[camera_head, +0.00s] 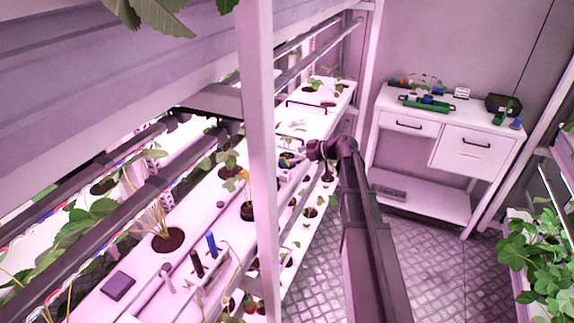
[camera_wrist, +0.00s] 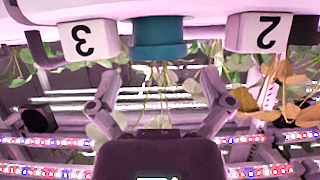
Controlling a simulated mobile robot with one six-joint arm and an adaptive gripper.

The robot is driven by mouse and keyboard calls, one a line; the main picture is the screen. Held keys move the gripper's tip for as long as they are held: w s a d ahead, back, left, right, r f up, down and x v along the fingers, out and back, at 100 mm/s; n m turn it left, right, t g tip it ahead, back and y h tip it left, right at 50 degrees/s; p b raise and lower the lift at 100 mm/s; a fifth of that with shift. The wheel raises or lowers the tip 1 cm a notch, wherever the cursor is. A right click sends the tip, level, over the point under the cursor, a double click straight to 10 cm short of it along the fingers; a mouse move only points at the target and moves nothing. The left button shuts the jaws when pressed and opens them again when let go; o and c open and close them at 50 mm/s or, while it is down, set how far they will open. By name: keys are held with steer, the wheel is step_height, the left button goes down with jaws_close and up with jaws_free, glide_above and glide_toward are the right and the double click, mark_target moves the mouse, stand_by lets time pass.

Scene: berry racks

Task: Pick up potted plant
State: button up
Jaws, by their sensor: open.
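The potted plant shows in the wrist view as a teal pot (camera_wrist: 159,38) at the top centre, between white labels marked 3 (camera_wrist: 83,39) and 2 (camera_wrist: 268,32). The view is upside down, so its thin green stems and leaves hang downward in the picture. My gripper (camera_wrist: 160,82) is open, with one finger on each side of the stems and the pot just past the fingertips. I see no finger closed on the pot.
The white post (camera_head: 258,150) stands upright before the rack. White shelves (camera_head: 87,285) hold several plants in dark holes. An orange-brown leafy plant (camera_wrist: 275,95) hangs near label 2. A white workbench (camera_head: 450,115) with tools stands at the back right. The metal floor (camera_head: 430,255) is clear.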

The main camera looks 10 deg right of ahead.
mark_target(289, 157)
steer(key=shift+b+x, duration=0.75)
steer(key=shift+x, duration=1.25)
steer(key=shift+d+f, duration=0.1)
steer(key=c, duration=1.1)
